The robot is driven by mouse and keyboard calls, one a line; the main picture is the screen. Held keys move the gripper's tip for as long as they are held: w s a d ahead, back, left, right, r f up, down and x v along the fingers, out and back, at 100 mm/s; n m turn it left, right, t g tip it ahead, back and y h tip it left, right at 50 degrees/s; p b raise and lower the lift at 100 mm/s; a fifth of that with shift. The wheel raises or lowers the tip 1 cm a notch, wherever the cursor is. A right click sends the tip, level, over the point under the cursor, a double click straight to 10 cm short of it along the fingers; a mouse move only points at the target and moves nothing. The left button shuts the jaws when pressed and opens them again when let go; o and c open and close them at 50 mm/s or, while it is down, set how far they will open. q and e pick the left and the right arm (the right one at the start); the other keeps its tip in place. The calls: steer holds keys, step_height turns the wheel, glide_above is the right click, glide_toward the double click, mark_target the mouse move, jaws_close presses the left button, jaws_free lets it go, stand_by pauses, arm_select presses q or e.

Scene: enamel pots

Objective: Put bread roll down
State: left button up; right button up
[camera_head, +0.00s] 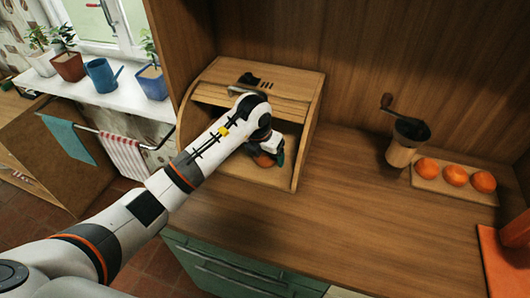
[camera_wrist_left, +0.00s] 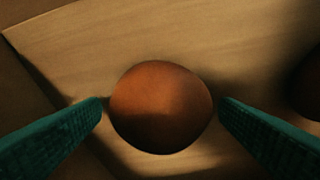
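The bread roll (camera_wrist_left: 160,108) is round and brown and lies on the wooden floor inside the bread box. In the head view a part of it (camera_head: 265,161) shows below my left gripper (camera_head: 274,150), which reaches into the box's open front. In the left wrist view the two green fingers of my left gripper (camera_wrist_left: 160,103) stand on either side of the roll, with a narrow gap at each side. The gripper looks open. The bread box (camera_head: 308,130) is wooden, with its slatted lid (camera_head: 270,99) raised. My right gripper is not in view.
A second dark round thing (camera_wrist_left: 311,84) is cut off at the right edge of the wrist view. On the counter (camera_head: 350,220), a board (camera_head: 425,184) holds three orange fruits (camera_head: 455,175), beside a grinder (camera_head: 404,145). The counter's middle is clear. Potted plants (camera_head: 68,66) line the windowsill.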

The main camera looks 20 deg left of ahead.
arm_select(q)
steer(key=shift+r, duration=0.6)
steer(key=b+v, duration=0.1)
steer(key=v, duration=1)
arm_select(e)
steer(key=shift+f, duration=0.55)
arm_select(q)
steer(key=shift+s, duration=0.2)
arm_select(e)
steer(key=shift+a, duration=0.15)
